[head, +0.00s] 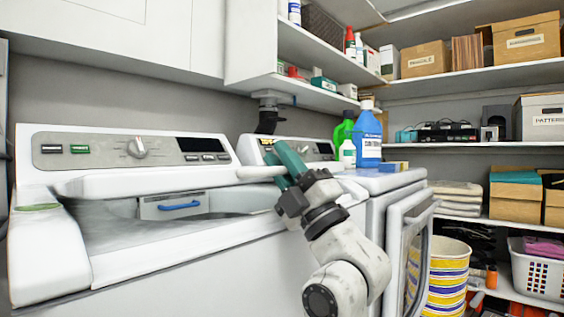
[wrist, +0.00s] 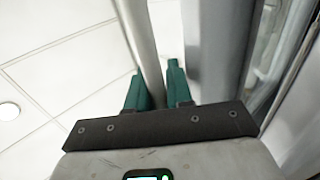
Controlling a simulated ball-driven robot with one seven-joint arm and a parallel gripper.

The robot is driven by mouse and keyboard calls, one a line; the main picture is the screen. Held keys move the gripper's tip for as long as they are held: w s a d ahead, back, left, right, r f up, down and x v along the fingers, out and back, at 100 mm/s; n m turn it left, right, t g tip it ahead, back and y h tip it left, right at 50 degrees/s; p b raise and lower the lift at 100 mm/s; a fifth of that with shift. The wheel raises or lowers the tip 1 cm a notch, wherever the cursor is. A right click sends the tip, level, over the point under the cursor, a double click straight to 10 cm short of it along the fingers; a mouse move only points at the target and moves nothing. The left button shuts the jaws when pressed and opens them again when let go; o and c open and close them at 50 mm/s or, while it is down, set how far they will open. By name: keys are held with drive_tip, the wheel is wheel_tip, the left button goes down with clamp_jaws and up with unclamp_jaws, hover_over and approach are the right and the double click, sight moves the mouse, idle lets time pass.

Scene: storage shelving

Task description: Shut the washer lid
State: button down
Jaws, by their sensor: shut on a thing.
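The white washer (head: 60,250) fills the left of the head view. Its lid (head: 150,181) stands raised, seen nearly edge-on in front of the control panel, with the tub opening showing below it. The lid's right end reaches to my gripper (head: 281,165), whose teal fingers are at the washer's right side. In the wrist view my gripper (wrist: 158,82) has a finger on each side of a pale bar (wrist: 143,45), which looks like the lid's edge. The exact contact is partly hidden by the fingers in the head view.
A shelf (head: 310,90) hangs above. A striped basket (head: 445,275) stands at lower right.

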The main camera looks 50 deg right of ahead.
drive_tip(key=c, duration=1.4)
unclamp_jaws()
drive_tip(key=shift+s+d+r, duration=0.15)
drive_tip(key=shift+s+r, duration=0.3)
drive_tip(key=shift+s, duration=0.15)
drive_tip(key=v, duration=1)
drive_tip(key=shift+f+b, duration=0.45)
drive_tip(key=shift+f, duration=0.1)
